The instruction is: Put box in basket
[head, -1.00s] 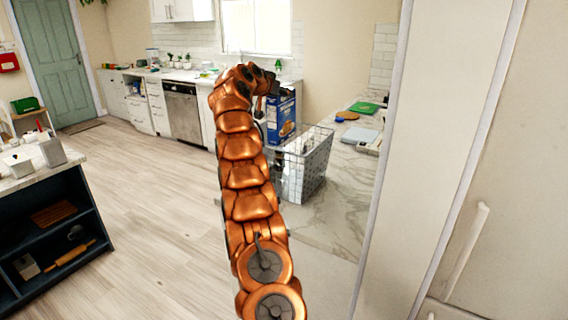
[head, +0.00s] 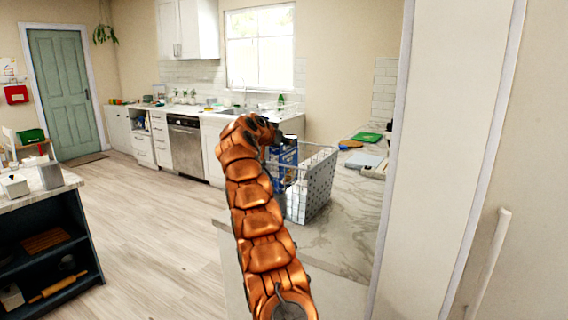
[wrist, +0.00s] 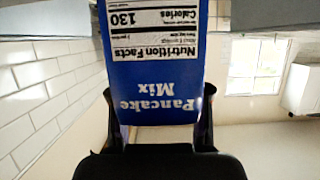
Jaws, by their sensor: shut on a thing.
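The box (head: 286,158) is blue, and the wrist view shows it as a pancake mix box (wrist: 158,75), with its lettering upside down there. My gripper (wrist: 158,95) is shut on it, one finger on each side. In the head view my gripper is mostly hidden behind my copper arm.
The marble counter (head: 345,232) is clear in front of the basket. A green board (head: 367,137) and a pale flat item (head: 362,161) lie to its right. A tall white panel (head: 435,150) stands at the right. Wood floor (head: 155,220) is open at the left.

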